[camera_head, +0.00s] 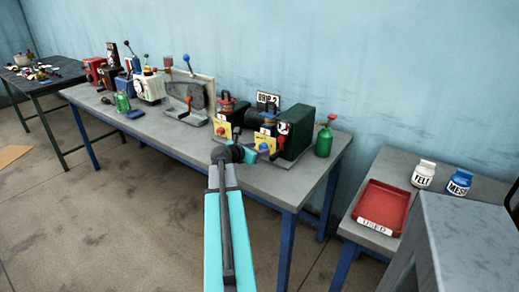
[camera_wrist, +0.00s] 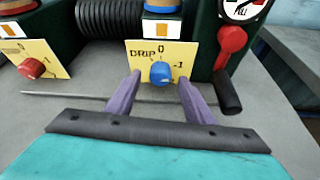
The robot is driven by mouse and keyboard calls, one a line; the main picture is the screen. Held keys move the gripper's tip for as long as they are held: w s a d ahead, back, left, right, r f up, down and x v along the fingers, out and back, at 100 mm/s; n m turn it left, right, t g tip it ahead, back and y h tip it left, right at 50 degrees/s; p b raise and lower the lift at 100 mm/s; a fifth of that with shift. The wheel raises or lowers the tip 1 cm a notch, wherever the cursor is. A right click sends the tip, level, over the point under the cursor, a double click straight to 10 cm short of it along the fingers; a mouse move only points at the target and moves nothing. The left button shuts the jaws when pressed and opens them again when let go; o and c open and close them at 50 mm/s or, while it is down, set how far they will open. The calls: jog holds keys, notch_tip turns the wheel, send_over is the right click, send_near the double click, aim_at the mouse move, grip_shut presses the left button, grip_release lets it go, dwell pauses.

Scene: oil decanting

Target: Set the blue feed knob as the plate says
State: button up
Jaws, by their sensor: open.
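The blue feed knob (camera_wrist: 159,73) sits low on a yellow dial card (camera_wrist: 148,58) marked "DRIP", with 0 above the knob and 1 to its right. The knob also shows in the head view (camera_head: 263,147). My gripper (camera_wrist: 160,80) is open, one purple finger on each side of the knob in the picture. I cannot tell whether either finger touches it. A white plate (camera_head: 268,101) behind the machine seems to read "DRIP 2", in small lettering.
A red knob (camera_wrist: 31,68) on another yellow card is at the left. A red-topped lever with a black grip (camera_wrist: 228,92) hangs close right of my gripper. A thin rod (camera_wrist: 70,96) lies before the cards. A green bottle (camera_head: 324,140) stands at the bench's right end.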

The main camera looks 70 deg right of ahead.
jog(key=shift+x, duration=0.8)
jog(key=shift+c, duration=0.5)
jog(key=c, duration=0.9)
jog(key=shift+c, duration=0.2)
jog(key=shift+a, duration=0.1)
jog(key=m+b, duration=0.1)
jog(key=m+t, duration=0.1)
jog(key=b, duration=0.1)
jog(key=shift+s+f+m+t+h+b, duration=0.25)
jog(key=shift+m+t+h+b, duration=0.05)
jog(key=shift+m+t, duration=0.1)
jog(key=m+t+b, duration=0.1)
jog(key=m+b, duration=0.1)
jog(key=b, duration=0.1)
jog(key=shift+s+h, duration=0.1)
jog(key=shift+h, duration=0.3)
jog(key=shift+m+t, duration=0.3)
